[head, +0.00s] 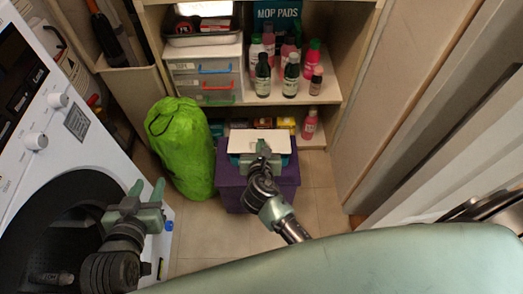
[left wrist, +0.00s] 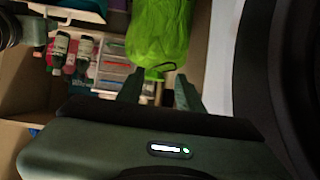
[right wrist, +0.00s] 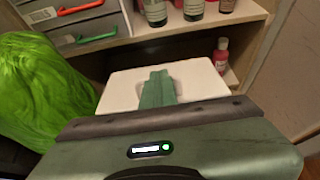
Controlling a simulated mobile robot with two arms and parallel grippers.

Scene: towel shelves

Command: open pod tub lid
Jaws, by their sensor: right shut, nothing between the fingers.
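A purple tub (head: 288,187) stands on the floor in front of the low shelf. It has a white lid (head: 275,133) with a teal band showing at its right side. The lid also shows in the right wrist view (right wrist: 115,93). My right gripper (head: 262,147) is shut and empty, with its fingers over the middle of the lid; in the right wrist view its fingertips (right wrist: 157,77) lie against or just above it. I cannot tell whether they touch, or whether the lid is lifted. My left gripper (head: 147,187) is open and empty, away from the tub near the washer.
A green bag (head: 180,145) stands left of the tub. A white washer (head: 50,165) with a round dark door is at left. Shelves hold bottles (head: 291,75) and drawers (head: 205,85). Floor is clear right of the tub (head: 320,200).

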